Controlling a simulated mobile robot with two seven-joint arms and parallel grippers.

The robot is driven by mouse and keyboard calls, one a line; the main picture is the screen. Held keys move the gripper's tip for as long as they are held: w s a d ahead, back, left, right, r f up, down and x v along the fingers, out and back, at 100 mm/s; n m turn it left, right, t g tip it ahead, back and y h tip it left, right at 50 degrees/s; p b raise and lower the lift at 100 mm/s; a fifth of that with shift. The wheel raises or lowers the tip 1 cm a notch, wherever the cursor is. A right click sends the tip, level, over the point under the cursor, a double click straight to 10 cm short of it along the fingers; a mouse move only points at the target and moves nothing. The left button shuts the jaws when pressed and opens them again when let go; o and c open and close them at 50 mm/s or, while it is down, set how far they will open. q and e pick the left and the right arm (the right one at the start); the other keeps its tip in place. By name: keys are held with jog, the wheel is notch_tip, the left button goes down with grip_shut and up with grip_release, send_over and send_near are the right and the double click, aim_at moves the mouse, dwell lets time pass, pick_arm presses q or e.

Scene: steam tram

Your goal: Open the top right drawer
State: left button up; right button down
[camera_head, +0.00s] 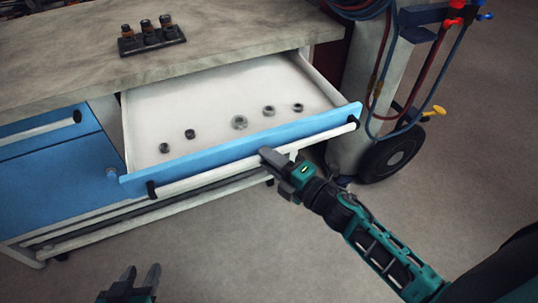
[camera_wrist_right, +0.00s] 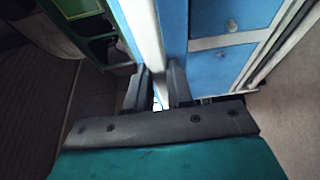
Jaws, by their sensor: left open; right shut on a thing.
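The top right drawer (camera_head: 215,160) has a blue front and a white inside, and it stands pulled well out from under the worktop. Its long white handle bar (camera_head: 210,182) runs along the front between black end mounts. My right gripper (camera_head: 280,165) is shut on the handle, right of its middle. In the right wrist view, the fingers of my right gripper (camera_wrist_right: 158,88) sit on both sides of the white handle bar (camera_wrist_right: 143,40). My left gripper (camera_head: 138,280) is open and empty, low at the left, apart from the cabinet.
Several nuts (camera_head: 239,122) lie in the drawer. A black holder with dark cylinders (camera_head: 150,38) stands on the worktop (camera_head: 60,55). A wheeled cart with hoses (camera_head: 392,152) stands close to the drawer's right end. The floor (camera_head: 250,245) in front is clear.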

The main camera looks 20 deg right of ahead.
jog(key=c, duration=1)
grip_release()
jog(key=v, duration=1.3)
